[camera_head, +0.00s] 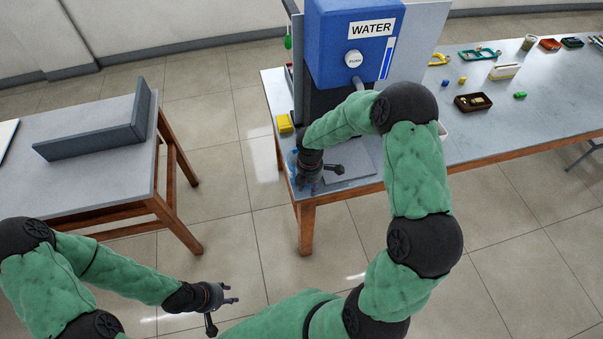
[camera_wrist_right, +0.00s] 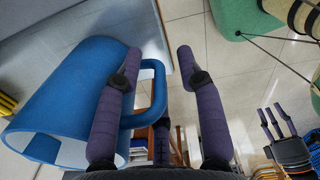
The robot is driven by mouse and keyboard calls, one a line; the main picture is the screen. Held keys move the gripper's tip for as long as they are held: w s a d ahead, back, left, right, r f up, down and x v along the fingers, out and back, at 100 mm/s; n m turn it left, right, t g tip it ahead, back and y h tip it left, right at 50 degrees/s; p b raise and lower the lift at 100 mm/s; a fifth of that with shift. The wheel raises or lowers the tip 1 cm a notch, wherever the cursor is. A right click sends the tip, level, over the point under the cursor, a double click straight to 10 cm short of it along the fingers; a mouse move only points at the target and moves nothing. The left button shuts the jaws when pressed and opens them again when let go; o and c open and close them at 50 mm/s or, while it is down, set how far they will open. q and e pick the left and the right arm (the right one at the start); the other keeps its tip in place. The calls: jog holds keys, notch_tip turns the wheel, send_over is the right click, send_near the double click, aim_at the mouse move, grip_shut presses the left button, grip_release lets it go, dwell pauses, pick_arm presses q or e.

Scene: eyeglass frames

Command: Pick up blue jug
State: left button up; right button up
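The blue jug (camera_wrist_right: 72,92) fills the left of the right wrist view. It is hollow, and its loop handle (camera_wrist_right: 158,92) points toward my fingers. The left finger overlaps the space between jug body and handle; contact cannot be told. In the head view the jug (camera_head: 293,157) shows only as a blue sliver behind my right gripper (camera_head: 310,186) at the table's corner. My left gripper (camera_head: 233,294) is open and empty above the floor.
A blue water dispenser (camera_head: 350,45) stands on the grey table (camera_head: 455,125), behind my right arm. A yellow object (camera_head: 284,123) lies near the table's left edge. Small items and a dark tray (camera_head: 473,102) are farther right. Another table (camera_head: 95,180) stands at left.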

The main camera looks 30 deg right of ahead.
grip_shut()
jog(key=shift+r, duration=0.15)
jog(key=shift+r+p, duration=0.3)
jog(key=shift+r, duration=0.25)
notch_tip(320, 180, up, 2)
jog(key=shift+r+p, duration=0.25)
jog(key=shift+p, duration=0.25)
jog(key=s+a+r+p, duration=0.2)
jog(key=a+r, duration=0.7)
jog(key=a, duration=0.4)
jog(key=shift+s+a+p, duration=0.35)
jog(key=shift+s+p, duration=0.05)
jog(key=shift+r, duration=0.1)
